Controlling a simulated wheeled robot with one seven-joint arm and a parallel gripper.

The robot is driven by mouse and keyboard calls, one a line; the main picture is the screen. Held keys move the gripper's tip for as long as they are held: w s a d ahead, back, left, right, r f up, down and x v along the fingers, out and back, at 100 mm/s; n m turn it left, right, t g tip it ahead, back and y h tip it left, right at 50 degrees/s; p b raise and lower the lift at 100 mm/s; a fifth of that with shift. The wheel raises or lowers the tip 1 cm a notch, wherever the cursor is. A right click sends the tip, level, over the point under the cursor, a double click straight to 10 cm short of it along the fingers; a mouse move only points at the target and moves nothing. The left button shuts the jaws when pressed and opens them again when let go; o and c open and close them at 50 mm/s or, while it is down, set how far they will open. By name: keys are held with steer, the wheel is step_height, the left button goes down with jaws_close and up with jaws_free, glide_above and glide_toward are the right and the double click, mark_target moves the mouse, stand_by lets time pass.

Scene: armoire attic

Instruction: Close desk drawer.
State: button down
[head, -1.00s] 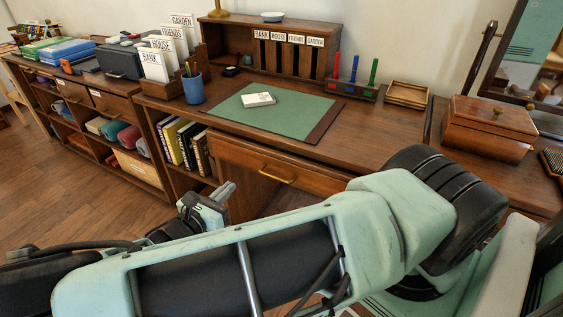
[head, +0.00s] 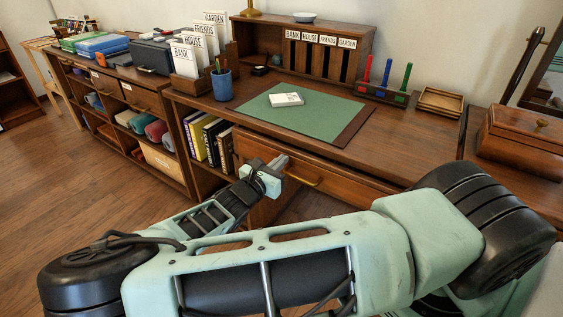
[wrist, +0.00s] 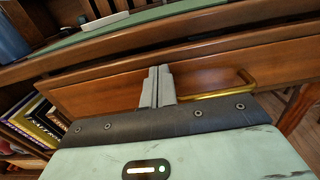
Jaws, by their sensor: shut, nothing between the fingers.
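The desk drawer (head: 335,182) is under the desk top and stands out a little from the desk's front. It has a brass bar handle (head: 304,180). My gripper (head: 281,161) is shut and empty, in front of the drawer front, just left of the handle. In the wrist view the closed fingers (wrist: 157,84) point at the wooden drawer front (wrist: 110,90), with the brass handle (wrist: 222,90) to their right. I cannot tell whether the fingertips touch the wood.
The desk top holds a green mat (head: 300,112) with a small white card block (head: 287,99), a blue pen cup (head: 222,86) and a letter rack. Books (head: 207,138) stand in the shelf left of the drawer. Wooden floor (head: 80,190) is open at the left.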

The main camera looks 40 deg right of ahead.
mark_target(291, 151)
steer(key=shift+w+d, duration=0.15)
steer(key=shift+d, duration=0.25)
steer(key=shift+d, duration=0.1)
steer(key=shift+p+x, duration=1.65)
steer(key=shift+x, duration=0.75)
steer(key=shift+r, duration=0.15)
